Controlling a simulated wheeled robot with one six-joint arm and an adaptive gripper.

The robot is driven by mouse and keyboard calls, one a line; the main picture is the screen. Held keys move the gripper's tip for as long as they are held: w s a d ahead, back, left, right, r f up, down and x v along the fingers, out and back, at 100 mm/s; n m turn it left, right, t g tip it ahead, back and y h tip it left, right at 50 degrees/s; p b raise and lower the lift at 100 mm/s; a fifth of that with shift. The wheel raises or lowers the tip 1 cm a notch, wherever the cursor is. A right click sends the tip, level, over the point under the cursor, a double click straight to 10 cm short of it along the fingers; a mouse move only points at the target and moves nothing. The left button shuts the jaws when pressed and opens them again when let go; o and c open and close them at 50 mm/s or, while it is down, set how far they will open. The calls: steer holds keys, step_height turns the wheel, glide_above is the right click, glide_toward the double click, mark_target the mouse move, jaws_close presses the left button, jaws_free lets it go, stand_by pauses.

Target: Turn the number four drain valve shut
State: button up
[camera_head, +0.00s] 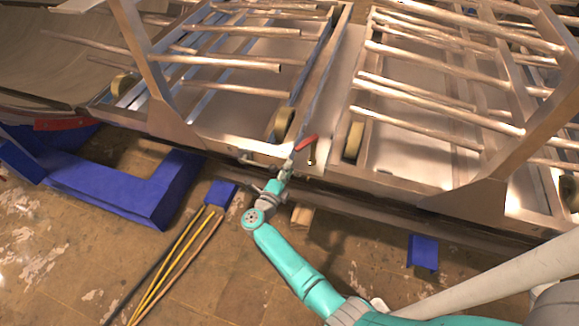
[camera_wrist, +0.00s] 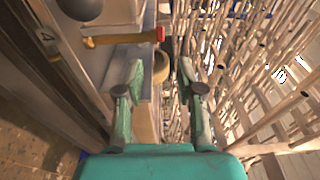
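A valve handle with a red end (camera_head: 306,142) sticks out at the front edge of the metal frame. In the wrist view a yellowish bar with a red tip (camera_wrist: 160,34) lies across the top, ahead of my fingers; it appears to be this handle. A small plate with a dark mark (camera_wrist: 47,38) is left of it, and the mark may be a 4. My gripper (camera_wrist: 160,72) is open and empty, its two fingers apart. In the head view my gripper (camera_head: 288,168) is close to the handle, just below it; contact cannot be told.
A metal rack with several rods (camera_head: 430,120) stands behind the front rail. A blue bracket (camera_head: 120,190) lies at left. Yellow and black cables (camera_head: 178,262) run from a blue block (camera_head: 221,194). A grey ball (camera_wrist: 82,8) is at the wrist view's top left.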

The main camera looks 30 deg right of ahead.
steer(key=c, duration=0.3)
steer(key=shift+s+d+f, duration=0.1)
steer(key=shift+s+d, duration=0.15)
jaws_close()
steer(key=s+d+n+t+y, duration=0.2)
steer(key=s+d+t, duration=0.1)
steer(key=s, duration=0.1)
steer(key=n+t+y, duration=0.2)
steer(key=n+y, duration=0.1)
glide_toward(307, 142)
steer(key=w+d+f, duration=0.1)
steer(key=w+d, duration=0.2)
steer(key=shift+w+a, duration=0.2)
steer(key=shift+w, duration=0.3)
steer(key=shift+w+a, duration=0.1)
